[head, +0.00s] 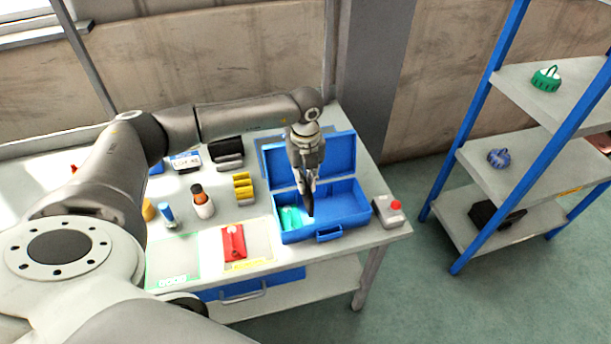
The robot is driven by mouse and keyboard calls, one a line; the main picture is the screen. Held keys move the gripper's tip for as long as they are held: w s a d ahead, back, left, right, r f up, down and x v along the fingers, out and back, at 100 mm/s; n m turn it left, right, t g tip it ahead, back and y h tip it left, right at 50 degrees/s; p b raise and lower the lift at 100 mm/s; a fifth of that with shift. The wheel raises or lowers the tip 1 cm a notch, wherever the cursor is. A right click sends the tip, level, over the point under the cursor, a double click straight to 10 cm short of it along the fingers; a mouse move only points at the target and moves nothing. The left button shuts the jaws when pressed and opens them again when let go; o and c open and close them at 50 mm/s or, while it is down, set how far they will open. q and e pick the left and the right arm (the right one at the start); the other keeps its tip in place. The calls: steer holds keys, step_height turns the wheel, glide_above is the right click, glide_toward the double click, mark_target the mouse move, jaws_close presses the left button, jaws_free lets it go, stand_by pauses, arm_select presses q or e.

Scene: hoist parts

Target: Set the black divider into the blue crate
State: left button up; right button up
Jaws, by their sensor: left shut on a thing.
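The blue crate (348,227) stands open at the right end of the table, its lid raised at the back. My left gripper (308,188) points down over the crate. It is shut on a narrow dark piece, which looks like the black divider (308,204), upright and seen nearly edge-on. The divider's lower end is within the crate's outline, near the middle. I cannot tell whether it touches the crate floor. A green item (291,217) lies in the crate's left part, beside the divider. The right part of the crate looks empty. My right gripper is not in view.
A grey box with a red button (390,210) stands close to the crate's right. A red part (233,243) lies to its left on a pale mat. A blue-posted shelf (517,165) is at the right.

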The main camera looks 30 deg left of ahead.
mark_target(305, 199)
arm_select(q)
steer(key=shift+f, duration=0.2)
steer(key=shift+f, duration=0.1)
stand_by(0.5)
step_height(305, 199, down, 4)
steer(key=b, duration=0.3)
stand_by(0.4)
steer(key=shift+f+b, duration=1.25)
steer(key=shift+f, duration=0.3)
steer(key=shift+f+b, duration=0.3)
steer(key=shift+f, duration=0.1)
steer(key=o, duration=0.8)
